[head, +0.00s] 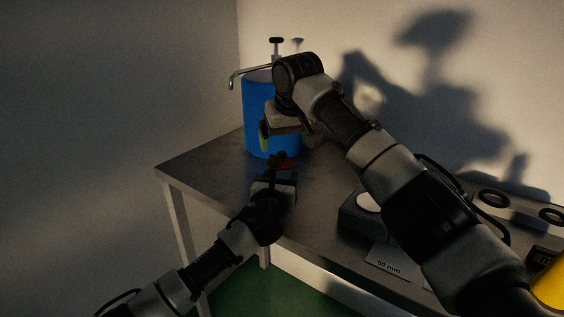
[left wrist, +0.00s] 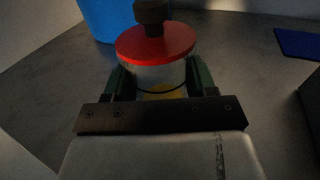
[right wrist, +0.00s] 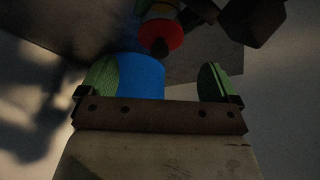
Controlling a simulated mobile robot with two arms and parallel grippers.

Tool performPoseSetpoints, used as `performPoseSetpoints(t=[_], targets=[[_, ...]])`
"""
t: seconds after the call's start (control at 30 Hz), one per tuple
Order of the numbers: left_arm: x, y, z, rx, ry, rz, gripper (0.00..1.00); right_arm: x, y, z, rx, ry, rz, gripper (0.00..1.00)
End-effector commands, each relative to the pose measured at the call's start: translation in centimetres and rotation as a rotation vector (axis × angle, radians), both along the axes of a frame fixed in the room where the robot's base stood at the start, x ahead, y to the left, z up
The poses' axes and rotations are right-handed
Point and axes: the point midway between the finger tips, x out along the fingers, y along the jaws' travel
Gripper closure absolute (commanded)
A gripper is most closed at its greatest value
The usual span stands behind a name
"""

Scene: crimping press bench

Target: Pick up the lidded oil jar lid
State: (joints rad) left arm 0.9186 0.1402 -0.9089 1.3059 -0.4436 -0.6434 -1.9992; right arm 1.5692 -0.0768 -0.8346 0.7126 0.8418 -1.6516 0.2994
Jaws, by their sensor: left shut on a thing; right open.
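The oil jar has a red disc lid (left wrist: 155,43) with a dark knob and a clear body (left wrist: 150,75) with yellow oil low inside. My left gripper (left wrist: 160,82) is shut on the body, one finger on each side, below the lid. The lid sits on the jar. In the head view the lid (head: 290,161) shows partly behind my left gripper (head: 279,170). My right gripper (right wrist: 160,80) is open and empty, above and apart from the lid. In the right wrist view the lid (right wrist: 168,32) lies beyond the gap between its fingers, knob toward the camera.
A blue container (head: 257,112) with a bent metal spout stands just behind the jar. A grey block with a white disc (head: 368,202) and a "50 mm" label (head: 389,264) lie to the right on the bench (head: 215,160). The bench's left end is clear.

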Motion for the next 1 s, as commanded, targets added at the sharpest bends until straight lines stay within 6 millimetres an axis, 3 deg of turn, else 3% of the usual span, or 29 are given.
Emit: performPoseSetpoints(t=[0.5,0.8,1.0], targets=[[0.0,0.0,-0.1,0.0,0.002,0.001,0.68,2.4,0.8,-5.1,0.0,0.001,0.001,0.08],[0.0,0.0,-0.1,0.0,0.002,0.001,0.68,2.6,0.8,-5.5,0.002,-0.002,0.003,0.08],[0.0,0.0,-0.1,0.0,0.002,0.001,0.68,2.6,0.8,-5.5,0.002,0.0,0.002,0.39]])
